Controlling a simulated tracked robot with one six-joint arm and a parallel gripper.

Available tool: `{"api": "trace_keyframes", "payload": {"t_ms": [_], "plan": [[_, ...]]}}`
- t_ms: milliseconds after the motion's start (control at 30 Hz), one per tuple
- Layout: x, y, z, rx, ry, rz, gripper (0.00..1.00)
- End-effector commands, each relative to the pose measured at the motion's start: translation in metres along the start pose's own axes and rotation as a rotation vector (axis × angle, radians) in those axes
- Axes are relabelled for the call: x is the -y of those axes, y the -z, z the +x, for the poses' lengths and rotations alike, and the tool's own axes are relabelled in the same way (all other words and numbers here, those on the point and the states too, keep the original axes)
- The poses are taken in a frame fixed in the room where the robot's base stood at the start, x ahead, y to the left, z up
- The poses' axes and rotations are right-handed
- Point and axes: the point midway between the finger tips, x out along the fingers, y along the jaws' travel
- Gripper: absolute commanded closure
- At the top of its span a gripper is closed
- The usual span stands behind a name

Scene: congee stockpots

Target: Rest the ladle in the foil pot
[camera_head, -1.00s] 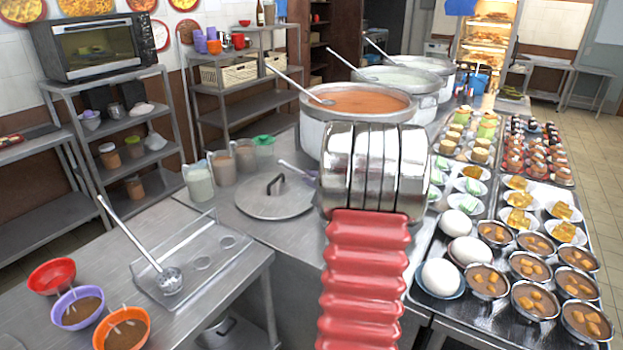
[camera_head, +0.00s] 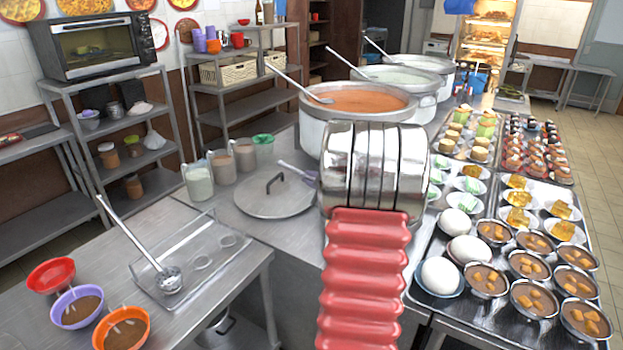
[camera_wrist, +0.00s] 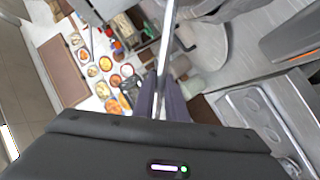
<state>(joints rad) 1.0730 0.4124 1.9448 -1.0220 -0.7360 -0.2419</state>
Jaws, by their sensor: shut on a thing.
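My gripper (camera_wrist: 162,100) is shut on a thin silvery rod (camera_wrist: 168,35), which looks like the ladle's handle. Its bowl end is not clear to me. In the head view my own arm hides most of my gripper. Three big metal stockpots stand in a row at the back middle. The front pot (camera_head: 312,132) holds orange-red congee, the middle pot (camera_head: 427,106) and far pot (camera_head: 446,80) pale contents. A ladle handle leans out of each. I cannot tell which is the foil pot. Another ladle (camera_head: 133,238) lies on a clear rack at the front left.
A flat lid (camera_head: 262,205) lies on the counter before the pots, near several jugs (camera_head: 222,165). Coloured bowls (camera_head: 122,330) stand at the front left. Trays crowded with filled bowls and eggs (camera_head: 440,275) cover the right side. Shelves (camera_head: 112,130) stand at the back left.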

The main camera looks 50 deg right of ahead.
Motion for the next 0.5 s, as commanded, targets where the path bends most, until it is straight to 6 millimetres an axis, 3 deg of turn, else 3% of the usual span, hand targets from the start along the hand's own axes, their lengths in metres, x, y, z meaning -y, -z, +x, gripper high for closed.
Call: {"api": "trace_keyframes", "payload": {"t_ms": [133,167,500], "plan": [[0.001,-0.0007,0.0004,0.0,0.0,-0.001,1.0],[0.001,-0.0008,0.0004,0.0,0.0,-0.001,0.88],[0.001,-0.001,0.0003,0.0,0.0,-0.001,0.67]]}}
